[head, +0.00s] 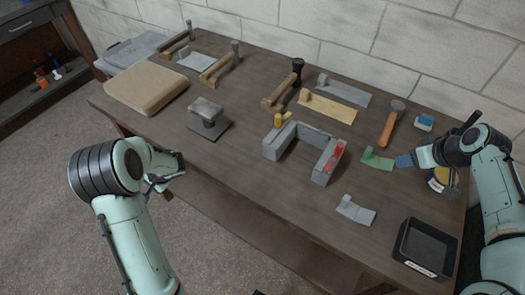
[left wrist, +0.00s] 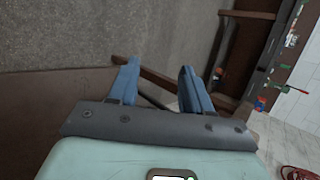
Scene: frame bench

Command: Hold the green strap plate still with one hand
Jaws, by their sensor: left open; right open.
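The green strap plate (head: 377,160) lies on the bench, right of the grey U-shaped frame (head: 275,148), with a small upturned tab at its left end. My right gripper (head: 404,160) is open, with its blue fingertips close to the plate's right end. I cannot tell whether they touch it. My left gripper (head: 178,166) is open and empty, out in front of the bench's front edge, far left of the plate. Its two blue fingers also show apart in the left wrist view (left wrist: 157,80), with nothing between them.
A grey strap plate (head: 356,211) and a black tray (head: 405,249) lie toward the front right. A hammer (head: 388,127) lies behind the green plate. A yellow-and-dark round item (head: 437,182) is beside my right gripper. Bare bench lies in front of the frame.

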